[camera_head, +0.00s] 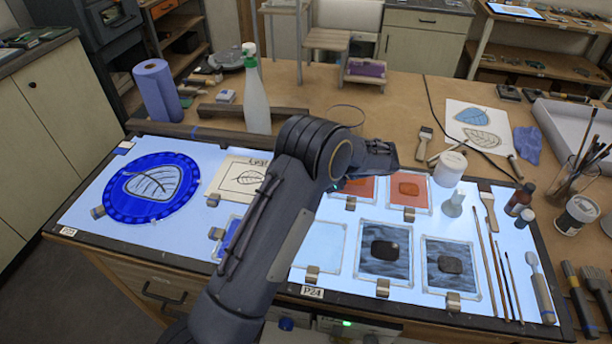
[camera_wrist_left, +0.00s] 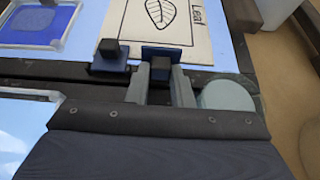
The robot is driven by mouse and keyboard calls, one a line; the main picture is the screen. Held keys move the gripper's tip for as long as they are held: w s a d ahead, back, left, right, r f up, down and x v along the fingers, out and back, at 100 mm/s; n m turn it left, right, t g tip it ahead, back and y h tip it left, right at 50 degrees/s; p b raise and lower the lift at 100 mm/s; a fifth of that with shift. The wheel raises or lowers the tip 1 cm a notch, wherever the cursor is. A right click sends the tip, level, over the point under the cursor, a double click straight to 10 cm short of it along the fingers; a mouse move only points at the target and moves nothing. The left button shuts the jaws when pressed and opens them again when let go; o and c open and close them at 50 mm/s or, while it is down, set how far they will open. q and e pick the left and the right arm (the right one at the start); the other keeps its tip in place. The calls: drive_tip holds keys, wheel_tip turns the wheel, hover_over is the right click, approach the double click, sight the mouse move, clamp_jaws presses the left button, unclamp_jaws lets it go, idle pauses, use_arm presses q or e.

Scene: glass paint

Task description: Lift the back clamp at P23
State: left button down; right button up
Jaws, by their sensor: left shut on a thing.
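My left gripper (camera_wrist_left: 163,77) is in the left wrist view, its two fingers closed around the dark knob of the back clamp (camera_wrist_left: 161,67). That clamp has a wide blue-black plate by the edge of the leaf drawing (camera_wrist_left: 150,22). I cannot tell whether it is clear of the surface. A second dark clamp (camera_wrist_left: 110,56) stands just to its left, ungripped. The P23 tag (camera_head: 68,231) is at the lit panel's near left corner. My right gripper is not in view.
A blue round glass piece (camera_head: 152,188) lies on the left of the lit panel. A spray bottle (camera_head: 256,95) and blue roll (camera_head: 158,90) stand behind it. Framed panes and brushes (camera_head: 490,262) fill the right. A pale round object (camera_wrist_left: 226,97) is close beside my fingers.

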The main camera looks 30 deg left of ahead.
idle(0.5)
use_arm(q)
drive_tip(key=c, duration=1.3)
unclamp_jaws()
drive_tip(key=shift+w+d+r, duration=0.1)
drive_tip(key=shift+w+d, duration=0.1)
drive_tip(key=shift+d, duration=0.3)
drive_tip(key=b+v, duration=0.2)
drive_tip(key=v, duration=0.5)
drive_tip(key=shift+s+a, duration=0.1)
